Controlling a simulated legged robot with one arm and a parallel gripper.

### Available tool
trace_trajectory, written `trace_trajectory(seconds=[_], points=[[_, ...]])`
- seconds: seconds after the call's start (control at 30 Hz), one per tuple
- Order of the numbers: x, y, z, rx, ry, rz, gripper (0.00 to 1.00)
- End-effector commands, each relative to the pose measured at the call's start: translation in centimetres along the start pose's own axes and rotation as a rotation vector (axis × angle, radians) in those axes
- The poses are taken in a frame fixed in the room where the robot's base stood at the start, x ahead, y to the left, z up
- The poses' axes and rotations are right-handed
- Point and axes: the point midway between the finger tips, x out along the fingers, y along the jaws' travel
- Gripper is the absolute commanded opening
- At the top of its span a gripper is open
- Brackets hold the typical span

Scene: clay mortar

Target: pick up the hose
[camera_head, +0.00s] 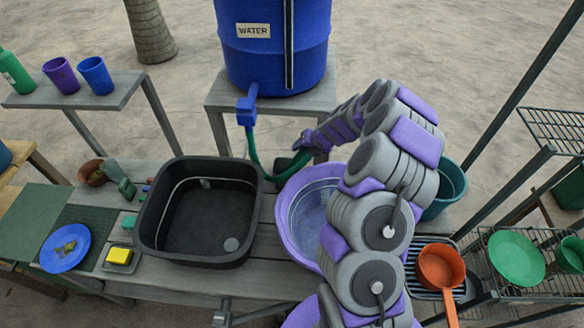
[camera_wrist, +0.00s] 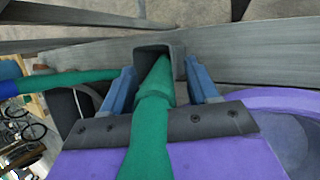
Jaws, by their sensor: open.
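The green hose (camera_head: 251,145) hangs from the blue tap (camera_head: 246,108) of the water barrel and curves down to the wooden counter, toward my gripper (camera_head: 301,146). My arm hides part of that area. In the wrist view, a thick length of the hose (camera_wrist: 150,135) runs between the two blue fingers of my gripper (camera_wrist: 162,88), which are apart on either side of it. Its far end passes into a dark square bracket (camera_wrist: 178,51). Another stretch of green hose lies at left in that view. I cannot tell whether the fingers touch the hose.
A black sink basin (camera_head: 150,215) is left of my arm, and a purple basin (camera_head: 284,208) lies partly behind it. The blue water barrel (camera_head: 275,60) stands behind. An orange pan (camera_head: 438,268) and a metal rack (camera_head: 545,128) are at right.

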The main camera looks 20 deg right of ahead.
Motion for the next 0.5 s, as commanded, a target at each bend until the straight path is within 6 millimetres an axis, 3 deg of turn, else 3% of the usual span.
trace_trajectory(seconds=[0.17, 0.5], points=[[-0.06, 0.01, 0.06, 0.0, -0.001, 0.0, 0.59], [-0.07, 0.0, 0.08, 0.001, -0.001, 0.0, 0.28]])
